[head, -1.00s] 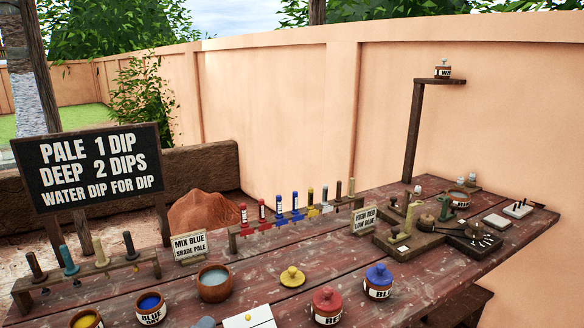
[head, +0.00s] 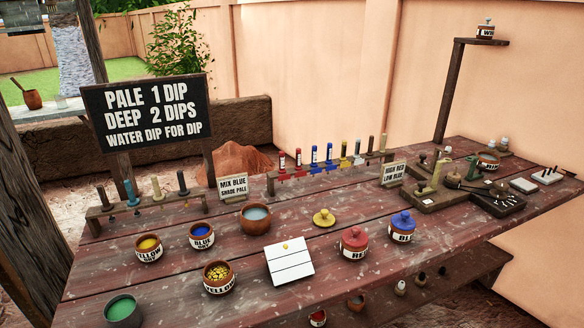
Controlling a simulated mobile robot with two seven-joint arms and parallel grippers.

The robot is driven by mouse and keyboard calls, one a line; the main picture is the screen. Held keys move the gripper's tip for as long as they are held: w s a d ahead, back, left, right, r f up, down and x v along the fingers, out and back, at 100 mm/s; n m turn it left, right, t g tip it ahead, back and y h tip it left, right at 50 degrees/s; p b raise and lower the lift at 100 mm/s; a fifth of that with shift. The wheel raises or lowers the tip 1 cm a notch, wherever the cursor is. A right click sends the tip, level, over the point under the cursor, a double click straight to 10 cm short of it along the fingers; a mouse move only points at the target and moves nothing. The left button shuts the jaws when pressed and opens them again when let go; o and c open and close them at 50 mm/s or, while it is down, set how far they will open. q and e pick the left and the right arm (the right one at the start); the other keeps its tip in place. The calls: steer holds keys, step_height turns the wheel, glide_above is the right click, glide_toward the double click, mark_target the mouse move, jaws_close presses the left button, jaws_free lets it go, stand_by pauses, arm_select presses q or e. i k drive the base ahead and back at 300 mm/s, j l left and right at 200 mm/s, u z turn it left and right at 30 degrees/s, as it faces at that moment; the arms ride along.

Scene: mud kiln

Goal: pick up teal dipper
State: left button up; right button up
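The teal dipper (head: 131,192) stands upright in the small wooden rack (head: 150,205) at the left end of the table. A dark dipper stands to its left and a cream dipper (head: 157,188) to its right, with another dark dipper (head: 183,183) at the rack's right end. The lower end of the teal dipper shows just under the rack bar. Neither of my grippers is in the head view.
A white tile (head: 289,262) lies at the table's middle front.

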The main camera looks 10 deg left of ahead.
mark_target(133, 202)
steer(key=u, duration=1.25)
